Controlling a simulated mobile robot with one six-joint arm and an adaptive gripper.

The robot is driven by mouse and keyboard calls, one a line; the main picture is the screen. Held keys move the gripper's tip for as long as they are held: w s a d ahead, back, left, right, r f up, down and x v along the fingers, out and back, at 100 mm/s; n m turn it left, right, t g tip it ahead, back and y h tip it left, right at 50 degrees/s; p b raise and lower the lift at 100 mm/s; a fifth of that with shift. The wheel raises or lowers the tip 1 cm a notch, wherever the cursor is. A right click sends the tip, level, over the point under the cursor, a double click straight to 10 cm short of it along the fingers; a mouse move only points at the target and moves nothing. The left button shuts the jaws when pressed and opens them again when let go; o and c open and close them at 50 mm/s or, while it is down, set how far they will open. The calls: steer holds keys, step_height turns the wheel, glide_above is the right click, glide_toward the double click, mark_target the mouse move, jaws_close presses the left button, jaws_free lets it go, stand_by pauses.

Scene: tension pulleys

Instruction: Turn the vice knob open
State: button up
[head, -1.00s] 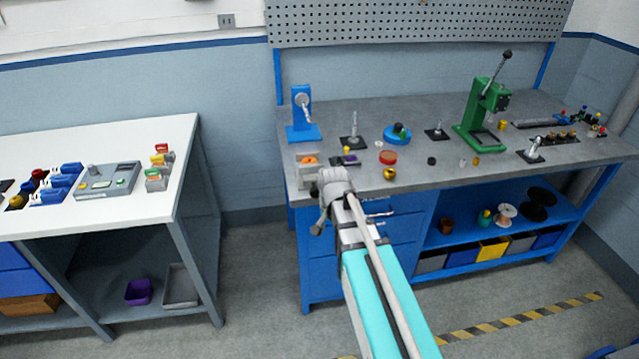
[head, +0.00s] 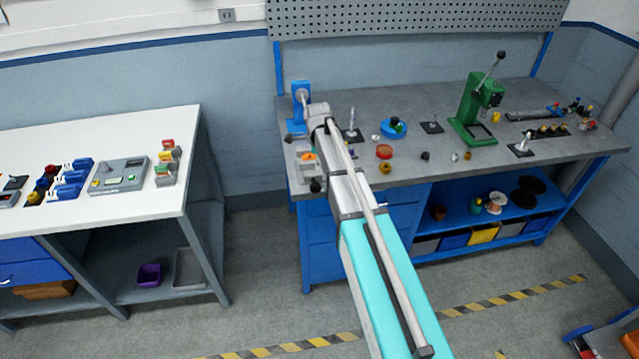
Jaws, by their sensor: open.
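A small grey vice-like block (head: 306,168) with an orange piece in it sits at the front left corner of the grey-topped bench. A dark round knob (head: 316,186) shows just in front of it, close to the bench edge; I take this for the vice knob. My arm reaches in from the lower right, and its wrist is above and behind the block. My gripper (head: 292,138) is small and dark at the end of the arm, left of the wrist and over the bench's left edge. It is open and appears apart from the knob. Its fingers are hard to make out.
A blue stand (head: 299,113) stands close behind my wrist. A red disc (head: 384,152), a blue round fixture (head: 393,128) and a green press (head: 475,112) stand to the right. A white table (head: 120,205) lies left, across a floor gap.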

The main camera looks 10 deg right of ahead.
mark_target(319, 185)
steer(key=shift+f, duration=0.1)
stand_by(0.4)
steer(key=f+b, duration=0.4)
steer(key=w+f+b, duration=0.1)
steer(key=f+b, duration=0.8)
steer(key=shift+w+d+f+b, duration=0.15)
steer(key=shift+w+f+b, duration=0.15)
steer(key=shift+b, duration=0.1)
stand_by(0.5)
jaws_close()
steer(key=shift+d, duration=0.1)
stand_by(0.3)
